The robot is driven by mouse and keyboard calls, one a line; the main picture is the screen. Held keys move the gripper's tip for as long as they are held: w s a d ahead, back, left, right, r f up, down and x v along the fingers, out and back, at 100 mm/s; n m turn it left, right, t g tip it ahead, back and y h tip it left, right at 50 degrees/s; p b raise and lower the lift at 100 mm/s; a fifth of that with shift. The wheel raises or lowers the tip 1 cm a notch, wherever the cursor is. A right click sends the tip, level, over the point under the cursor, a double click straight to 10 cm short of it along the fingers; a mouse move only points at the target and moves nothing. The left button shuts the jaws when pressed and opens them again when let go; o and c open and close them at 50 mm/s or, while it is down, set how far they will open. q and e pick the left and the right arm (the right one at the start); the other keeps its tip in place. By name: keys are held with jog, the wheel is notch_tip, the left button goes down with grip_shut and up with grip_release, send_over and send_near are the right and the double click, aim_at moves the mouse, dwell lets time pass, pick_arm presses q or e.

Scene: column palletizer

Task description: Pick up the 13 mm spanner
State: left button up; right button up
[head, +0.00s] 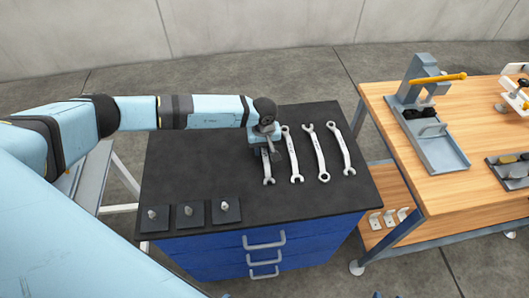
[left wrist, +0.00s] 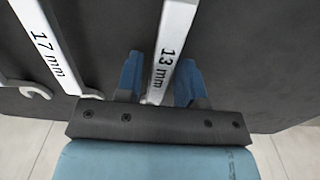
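The 13 mm spanner (left wrist: 171,40) is a light metal bar with its size printed on it. In the left wrist view it runs between the two blue fingers of my left gripper (left wrist: 161,62), which stand apart on either side of it. The gap on the left is visible; on the right I cannot tell whether finger and spanner touch. In the head view my left gripper (head: 265,148) is over the leftmost spanner (head: 267,172) and hides its upper part. My right gripper does not show.
More spanners lie to the right, the nearest (head: 294,158) marked 17 mm (left wrist: 48,48). They lie on a dark top (head: 190,155) over blue drawers (head: 230,245). Three small dark plates (head: 190,215) sit at the front left. A wooden bench (head: 460,190) with fixtures stands right.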

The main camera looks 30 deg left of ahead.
pick_arm(q)
grip_shut()
jog(key=shift+r, duration=0.15)
